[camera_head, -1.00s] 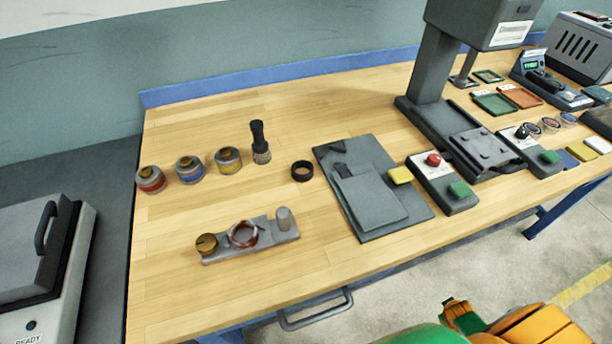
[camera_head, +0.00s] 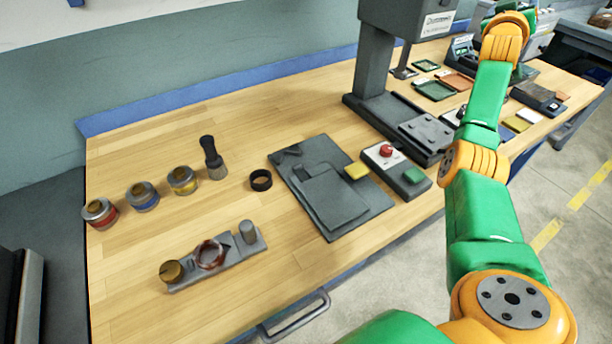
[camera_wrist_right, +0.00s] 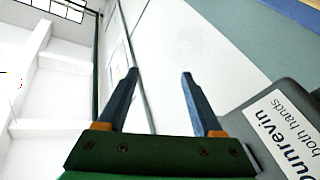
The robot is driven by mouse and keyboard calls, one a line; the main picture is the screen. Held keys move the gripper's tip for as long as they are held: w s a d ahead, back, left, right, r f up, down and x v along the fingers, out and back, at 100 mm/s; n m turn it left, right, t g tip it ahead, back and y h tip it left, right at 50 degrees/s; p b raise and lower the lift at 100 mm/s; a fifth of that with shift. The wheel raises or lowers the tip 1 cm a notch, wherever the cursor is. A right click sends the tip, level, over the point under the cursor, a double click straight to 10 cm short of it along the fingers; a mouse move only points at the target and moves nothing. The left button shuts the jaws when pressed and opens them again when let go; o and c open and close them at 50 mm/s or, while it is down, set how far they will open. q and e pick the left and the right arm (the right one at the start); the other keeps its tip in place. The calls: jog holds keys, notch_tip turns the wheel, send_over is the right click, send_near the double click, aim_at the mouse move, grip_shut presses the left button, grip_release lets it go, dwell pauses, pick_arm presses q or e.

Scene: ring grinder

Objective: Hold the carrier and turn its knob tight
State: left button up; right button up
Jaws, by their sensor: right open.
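The carrier (camera_head: 190,278) is a grey flat bar lying on the left front part of the wooden bench in the head view. A round brass knob (camera_head: 172,271) is at its left end and a grey upright post (camera_head: 248,232) at its right end. A reddish-brown ring (camera_head: 210,254) sits on the carrier between them. My right gripper (camera_wrist_right: 160,74) is open and empty in the right wrist view, pointing at the wall and ceiling, with the grey press head beside it. It is far from the carrier. My left gripper is not in view.
Several lidded jars (camera_head: 142,196), a brush (camera_head: 212,160) and a black ring (camera_head: 260,180) stand behind the carrier. A grey mat (camera_head: 365,222) and a button box (camera_head: 396,172) lie to its right. The grey press (camera_head: 372,75) stands farther back. Bench around the carrier is clear.

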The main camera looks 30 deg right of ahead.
jog(key=s+a+r+m+t+h, duration=0.1)
jog(key=s+a+r+m+h, duration=0.15)
jog(key=a+r, duration=0.65)
jog(key=s+a+r+m+t+h, duration=0.1)
jog(key=s+a+r+t+h, duration=0.15)
jog(key=r, duration=1.35)
jog(key=w+a+f+n+t+y, duration=0.4)
jog(key=w+a+n+y, duration=0.35)
jog(key=a+y, duration=0.3)
jog(key=w+a+f+n+t+y, duration=0.4)
jog(key=w+a+n+y, duration=0.2)
jog(key=w+a+y, duration=0.4)
jog(key=w+a+f+n+g+y, duration=0.1)
jog(key=a+f+n+g+y, duration=0.35)
jog(key=a+f, duration=0.55)
jog(key=n+g+y, duration=0.2)
jog(key=n+g, duration=0.5)
jog(key=g, duration=0.7)
send_near(250, 224)
jog(key=x, duration=1.2)
jog(key=shift+f, duration=0.15)
